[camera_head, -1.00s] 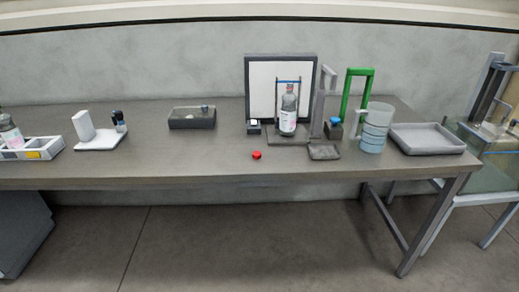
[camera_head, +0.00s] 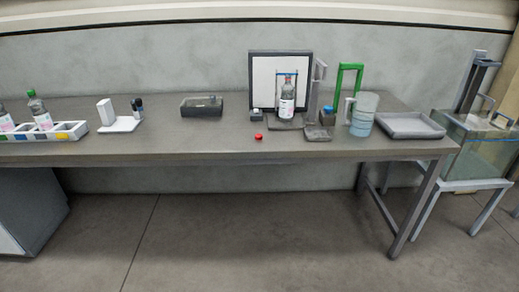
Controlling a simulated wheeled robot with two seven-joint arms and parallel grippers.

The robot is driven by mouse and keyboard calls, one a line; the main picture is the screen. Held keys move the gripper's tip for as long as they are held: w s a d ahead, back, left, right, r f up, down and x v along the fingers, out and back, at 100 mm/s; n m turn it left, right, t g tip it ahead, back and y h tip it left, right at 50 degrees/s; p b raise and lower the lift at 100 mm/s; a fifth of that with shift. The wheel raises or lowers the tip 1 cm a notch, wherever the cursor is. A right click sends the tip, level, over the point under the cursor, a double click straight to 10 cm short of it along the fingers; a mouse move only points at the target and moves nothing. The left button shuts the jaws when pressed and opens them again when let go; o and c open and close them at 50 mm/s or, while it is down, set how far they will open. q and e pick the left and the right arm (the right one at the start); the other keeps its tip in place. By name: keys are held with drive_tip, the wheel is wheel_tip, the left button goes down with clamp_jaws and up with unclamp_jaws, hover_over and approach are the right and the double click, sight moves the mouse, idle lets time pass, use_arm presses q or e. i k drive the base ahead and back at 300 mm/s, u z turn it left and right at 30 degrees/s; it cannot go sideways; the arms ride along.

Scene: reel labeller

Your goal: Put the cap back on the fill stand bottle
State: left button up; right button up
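The fill stand bottle (camera_head: 287,106), clear with a white and pink label, stands upright on the fill stand (camera_head: 318,108) in front of a white panel with a dark frame. Its neck is too small and partly overlapped by the stand's thin bar to show clearly. A small red cap (camera_head: 258,136) lies on the table in front of the stand, a little left of the bottle and apart from it. Neither of my grippers is in view.
On the table (camera_head: 210,145) are a bottle rack (camera_head: 70,131) at left, a white device (camera_head: 119,124), a dark box (camera_head: 201,107), a pitcher (camera_head: 362,115), a green frame (camera_head: 349,68) and a grey tray (camera_head: 411,126). A glass tank (camera_head: 485,143) stands at right. The front middle is clear.

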sight(287, 98)
drive_tip(key=u, duration=0.85)
drive_tip(key=i, duration=1.35)
drive_tip(key=u, duration=0.15)
